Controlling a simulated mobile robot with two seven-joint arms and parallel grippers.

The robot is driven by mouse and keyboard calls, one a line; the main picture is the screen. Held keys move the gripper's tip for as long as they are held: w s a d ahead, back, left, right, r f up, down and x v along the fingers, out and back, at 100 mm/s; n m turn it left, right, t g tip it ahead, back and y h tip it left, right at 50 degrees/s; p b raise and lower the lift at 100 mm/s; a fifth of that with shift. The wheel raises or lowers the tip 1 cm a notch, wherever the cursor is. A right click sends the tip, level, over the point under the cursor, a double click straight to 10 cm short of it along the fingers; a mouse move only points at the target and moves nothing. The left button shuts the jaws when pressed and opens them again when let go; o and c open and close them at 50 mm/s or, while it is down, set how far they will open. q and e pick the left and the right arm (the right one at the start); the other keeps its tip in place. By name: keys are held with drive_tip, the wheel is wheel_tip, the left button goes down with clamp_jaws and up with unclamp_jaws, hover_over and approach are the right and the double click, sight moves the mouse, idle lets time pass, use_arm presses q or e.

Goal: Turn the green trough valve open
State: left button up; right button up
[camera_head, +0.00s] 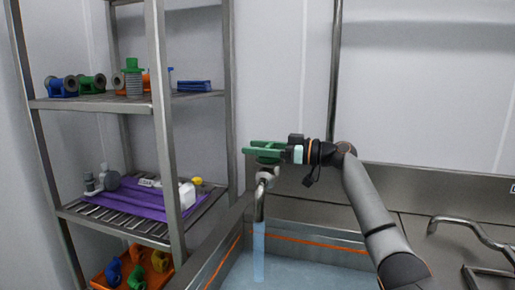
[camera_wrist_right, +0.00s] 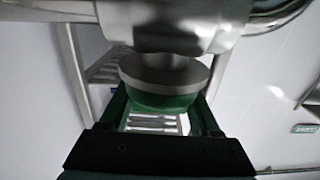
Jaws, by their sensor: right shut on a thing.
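The green trough valve (camera_head: 268,158) is a round knob on the metal tap above the trough. Its green side and grey rim also show in the right wrist view (camera_wrist_right: 165,98). My right gripper (camera_head: 258,147) has green fingers, one on each side of the knob, and is shut on it. The tap spout (camera_head: 261,205) points down, and a pale blue stream (camera_head: 259,250) runs from it into the trough (camera_head: 330,245). The fingers hide part of the knob in the head view. My left gripper is not in view.
A metal rack at left has an upper shelf (camera_head: 95,102) with blue and green fittings. Its lower shelf holds a purple mat (camera_head: 140,207) and bottles. An orange tray (camera_head: 100,281) with coloured fittings is below. Another metal tap (camera_head: 468,228) stands at right.

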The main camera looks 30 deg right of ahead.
drive_tip(key=o, duration=1.4)
drive_tip(key=b+v, duration=0.1)
drive_tip(key=v, duration=1.1)
drive_tip(key=shift+s+d, duration=0.15)
drive_tip(key=shift+s, duration=0.05)
